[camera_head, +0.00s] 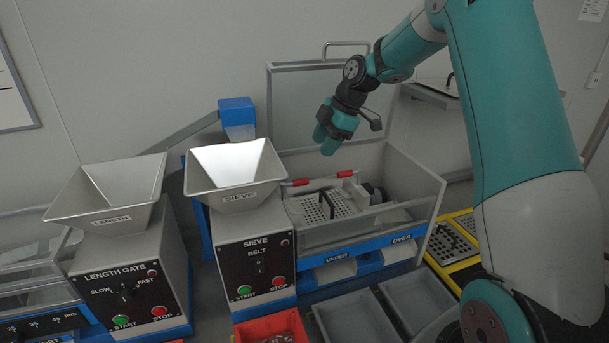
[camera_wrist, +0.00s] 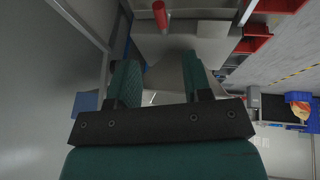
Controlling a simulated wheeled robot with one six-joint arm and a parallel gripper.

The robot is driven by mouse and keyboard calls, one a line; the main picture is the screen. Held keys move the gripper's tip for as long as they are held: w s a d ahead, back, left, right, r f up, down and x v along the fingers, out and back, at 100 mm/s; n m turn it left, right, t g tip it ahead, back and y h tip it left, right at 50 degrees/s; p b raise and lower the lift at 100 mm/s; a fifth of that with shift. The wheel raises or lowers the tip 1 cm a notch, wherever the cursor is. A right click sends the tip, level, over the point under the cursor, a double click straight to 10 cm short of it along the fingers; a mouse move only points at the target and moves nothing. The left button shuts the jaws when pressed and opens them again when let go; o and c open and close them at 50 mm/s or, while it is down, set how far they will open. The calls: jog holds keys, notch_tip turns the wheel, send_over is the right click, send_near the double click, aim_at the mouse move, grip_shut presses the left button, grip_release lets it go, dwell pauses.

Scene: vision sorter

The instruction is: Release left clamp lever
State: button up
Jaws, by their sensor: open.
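The left clamp lever, with a red handle (camera_head: 298,182), lies at the left end of the sieve box, beside the perforated sieve plate (camera_head: 320,206). A second red-handled lever (camera_head: 346,173) is to its right. My gripper (camera_head: 326,140) is above the box, behind and above the levers, apart from both. In the wrist view, my gripper (camera_wrist: 158,68) shows two teal fingers spread apart with nothing held between them. A red cylindrical handle (camera_wrist: 160,14) shows ahead of the fingers at the top; I cannot tell which lever it is.
The box's clear lid (camera_head: 320,105) stands raised behind. The sieve hopper (camera_head: 237,172) is close on the left, above the control panel (camera_head: 256,262). Grey trays (camera_head: 355,318) and a red bin (camera_head: 272,328) are in front. A yellow-edged tray (camera_head: 452,243) is at the right.

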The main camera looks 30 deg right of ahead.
aim_at(305, 179)
jog(key=p+x, duration=0.2)
jog(key=x, duration=0.9)
jog(key=shift+w+a+f+p, duration=0.15)
jog(key=shift+f+p, duration=0.1)
jog(key=shift+p, duration=0.15)
grip_shut()
